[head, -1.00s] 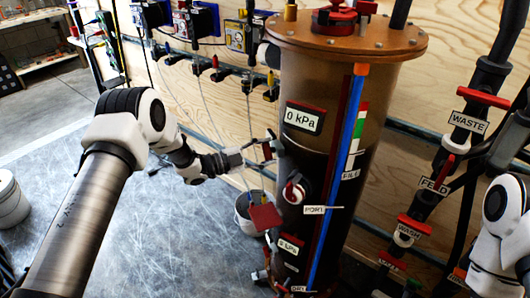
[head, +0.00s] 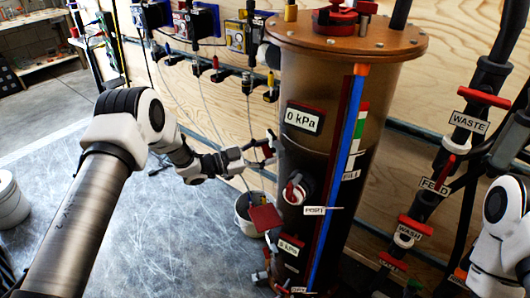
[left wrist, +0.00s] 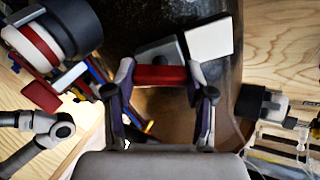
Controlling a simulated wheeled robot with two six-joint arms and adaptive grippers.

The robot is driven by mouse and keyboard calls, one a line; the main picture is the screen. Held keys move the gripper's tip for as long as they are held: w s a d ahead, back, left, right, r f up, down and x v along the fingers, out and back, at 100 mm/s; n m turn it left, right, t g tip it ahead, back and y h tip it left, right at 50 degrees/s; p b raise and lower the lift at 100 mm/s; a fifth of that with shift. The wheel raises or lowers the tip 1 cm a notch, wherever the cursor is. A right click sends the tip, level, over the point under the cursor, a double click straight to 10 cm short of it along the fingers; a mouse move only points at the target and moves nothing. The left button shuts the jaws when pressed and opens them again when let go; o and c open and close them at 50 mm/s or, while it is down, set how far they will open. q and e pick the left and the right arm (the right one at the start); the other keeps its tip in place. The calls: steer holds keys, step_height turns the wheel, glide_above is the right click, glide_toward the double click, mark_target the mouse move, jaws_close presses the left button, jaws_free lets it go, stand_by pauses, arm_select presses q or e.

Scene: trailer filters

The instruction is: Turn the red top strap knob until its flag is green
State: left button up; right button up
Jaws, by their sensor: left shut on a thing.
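The red top strap knob (left wrist: 160,75) shows in the left wrist view as a red bar between my fingertips, with a dark grey block behind it. In the head view this knob (head: 269,148) is small and partly hidden at the left side of the tall brown tank (head: 345,80). My left gripper (left wrist: 160,92) is shut on the knob, and it reaches the tank from the left in the head view (head: 262,152). A pale white plate (left wrist: 208,38) sits beside the knob. I see no green on it. My right gripper is out of view.
Labelled pipes with red handles (head: 480,97) stand at right.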

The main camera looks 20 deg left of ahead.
arm_select(q)
steer(key=o, duration=1.2)
steer(key=shift+c, duration=0.2)
steer(key=v, duration=1.2)
